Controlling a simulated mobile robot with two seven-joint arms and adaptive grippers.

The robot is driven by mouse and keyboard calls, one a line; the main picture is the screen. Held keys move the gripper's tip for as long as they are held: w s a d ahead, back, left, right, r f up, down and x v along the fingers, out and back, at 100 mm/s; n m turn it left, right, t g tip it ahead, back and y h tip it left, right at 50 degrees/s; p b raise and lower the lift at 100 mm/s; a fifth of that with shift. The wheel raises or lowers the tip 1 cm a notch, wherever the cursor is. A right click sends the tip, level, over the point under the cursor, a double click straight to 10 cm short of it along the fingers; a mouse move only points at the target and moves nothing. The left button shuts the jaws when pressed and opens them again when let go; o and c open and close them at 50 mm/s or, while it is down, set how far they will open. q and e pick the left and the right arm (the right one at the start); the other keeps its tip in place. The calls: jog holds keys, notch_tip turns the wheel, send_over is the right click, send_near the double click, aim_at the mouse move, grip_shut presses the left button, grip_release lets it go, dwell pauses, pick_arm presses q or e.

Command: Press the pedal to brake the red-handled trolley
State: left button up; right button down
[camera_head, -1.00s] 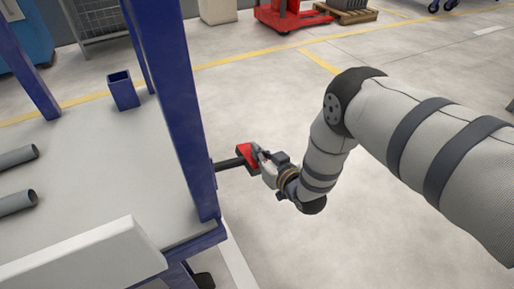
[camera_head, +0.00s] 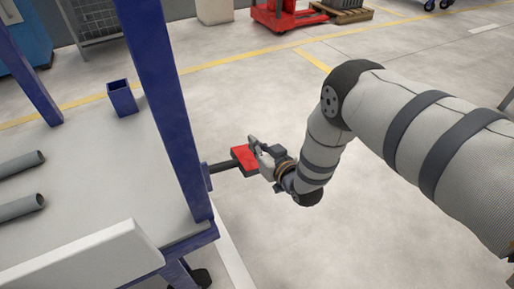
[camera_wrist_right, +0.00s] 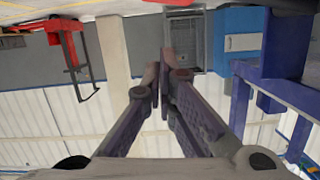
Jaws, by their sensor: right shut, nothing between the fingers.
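The trolley has blue posts (camera_head: 165,100) and a pale grey deck (camera_head: 130,180) at the left of the head view; no red handle shows. A red pedal pad (camera_head: 241,155) sticks out from its side on a dark bar (camera_head: 222,166). My right gripper (camera_head: 256,150) is shut and empty, with its fingertips at the right edge of the red pad. I cannot tell whether they touch it. My left gripper is out of view.
Two grey pipes (camera_head: 20,208) lie on the deck near a short blue socket (camera_head: 122,98). A white panel (camera_head: 85,262) edges the deck's near side. A red pallet jack (camera_head: 288,15) and wooden pallet (camera_head: 345,13) stand far back. The floor right of the trolley is clear.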

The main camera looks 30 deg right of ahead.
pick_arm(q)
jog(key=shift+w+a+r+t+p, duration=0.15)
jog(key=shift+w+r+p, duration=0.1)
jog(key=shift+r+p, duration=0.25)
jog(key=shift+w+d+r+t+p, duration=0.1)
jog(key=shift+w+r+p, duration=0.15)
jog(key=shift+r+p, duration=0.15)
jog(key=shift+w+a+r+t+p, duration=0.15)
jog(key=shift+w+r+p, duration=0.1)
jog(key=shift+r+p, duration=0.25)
pick_arm(e)
jog(key=v, duration=0.9)
jog(key=shift+f, duration=0.25)
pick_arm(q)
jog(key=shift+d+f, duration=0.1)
